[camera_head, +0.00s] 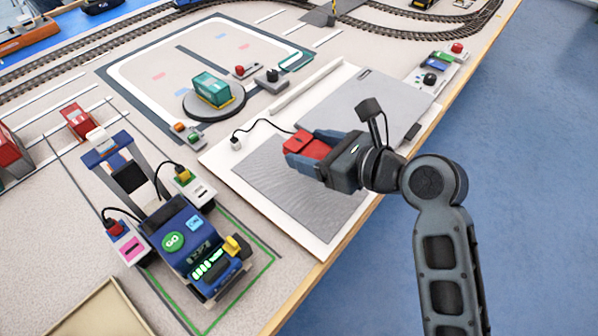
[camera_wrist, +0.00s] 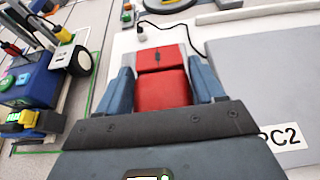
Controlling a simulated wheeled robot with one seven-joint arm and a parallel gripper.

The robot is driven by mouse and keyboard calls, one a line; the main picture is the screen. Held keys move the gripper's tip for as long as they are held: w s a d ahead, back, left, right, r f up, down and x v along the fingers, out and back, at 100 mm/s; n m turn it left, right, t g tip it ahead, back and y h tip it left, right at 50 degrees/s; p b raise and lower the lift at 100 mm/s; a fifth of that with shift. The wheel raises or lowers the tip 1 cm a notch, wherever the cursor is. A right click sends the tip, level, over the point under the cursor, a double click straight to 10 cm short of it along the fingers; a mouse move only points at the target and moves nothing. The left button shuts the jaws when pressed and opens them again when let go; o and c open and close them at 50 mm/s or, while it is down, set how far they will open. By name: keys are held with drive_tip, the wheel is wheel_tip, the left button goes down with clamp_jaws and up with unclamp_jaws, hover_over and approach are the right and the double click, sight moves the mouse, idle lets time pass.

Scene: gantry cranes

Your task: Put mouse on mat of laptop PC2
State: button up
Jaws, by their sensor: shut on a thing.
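The red mouse (camera_head: 305,146) is between the fingers of my gripper (camera_head: 312,148), above or on the far right part of a dark grey textured mat (camera_head: 285,195). I cannot tell whether it touches the mat. In the wrist view the red mouse (camera_wrist: 163,80) sits between the blue fingers of my gripper (camera_wrist: 163,88), which is shut on it. A black cable runs from the mouse to a small white socket block (camera_head: 236,143). A light grey flat laptop (camera_head: 365,110) lies right of the mat; the label PC2 (camera_wrist: 283,137) shows beside my gripper in the wrist view.
A blue GO console (camera_head: 190,245) with plugged cables stands left of the mat. A turntable with a teal block (camera_head: 213,90) and small button boxes stand behind. The table edge runs along the right, with blue floor beyond. Most of the mat is clear.

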sight(299, 181)
drive_tip(key=shift+s+a+f, duration=0.2)
drive_tip(key=shift+a+f, duration=0.2)
drive_tip(key=shift+a, duration=0.2)
drive_tip(key=shift+s+a+f, duration=0.2)
drive_tip(key=shift+a+f, duration=0.2)
drive_tip(key=shift+a, duration=0.15)
drive_tip(key=shift+f+b, duration=0.55)
drive_tip(key=shift+f, duration=1.45)
drive_tip(key=o, duration=1.1)
drive_tip(key=shift+f, duration=0.1)
drive_tip(key=shift+c, duration=0.2)
drive_tip(key=shift+r, duration=0.2)
drive_tip(key=p+v, duration=0.1)
drive_tip(key=v, duration=1.1)
drive_tip(key=shift+f, duration=0.1)
